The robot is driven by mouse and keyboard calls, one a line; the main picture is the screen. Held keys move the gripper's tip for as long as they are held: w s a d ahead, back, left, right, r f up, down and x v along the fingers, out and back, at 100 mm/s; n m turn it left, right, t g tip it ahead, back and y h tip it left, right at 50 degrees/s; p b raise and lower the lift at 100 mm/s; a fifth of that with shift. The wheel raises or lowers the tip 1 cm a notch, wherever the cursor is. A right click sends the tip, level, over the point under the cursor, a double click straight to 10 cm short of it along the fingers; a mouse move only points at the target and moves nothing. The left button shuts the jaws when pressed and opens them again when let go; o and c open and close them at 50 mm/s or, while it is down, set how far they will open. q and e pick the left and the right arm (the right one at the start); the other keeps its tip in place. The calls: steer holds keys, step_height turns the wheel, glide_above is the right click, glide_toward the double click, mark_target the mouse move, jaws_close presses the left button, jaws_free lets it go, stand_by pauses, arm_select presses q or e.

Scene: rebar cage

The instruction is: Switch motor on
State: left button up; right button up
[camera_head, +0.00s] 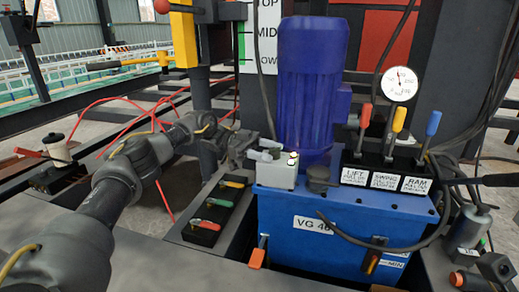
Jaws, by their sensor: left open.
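The blue motor (311,85) stands upright on a blue tank (345,235) marked VG 46. A small white switch box (278,172) sits at the motor's lower left, with a small knob or button (293,155) on top. My left gripper (267,149) comes in from the left, open, its fingertips at the left side of the box's top, close to the knob. I cannot tell whether they touch it. Nothing shows between the fingers.
Right of the motor, a black lever block (385,170) carries red, yellow and blue levers below a round gauge (399,84). Dark hoses (440,195) and a grey cylinder (467,228) stand at right.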

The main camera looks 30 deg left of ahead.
arm_select(q)
steer(key=a+p, duration=0.2)
steer(key=a, duration=0.8)
steer(key=shift+s+a+p, duration=0.25)
steer(key=shift+p, duration=0.05)
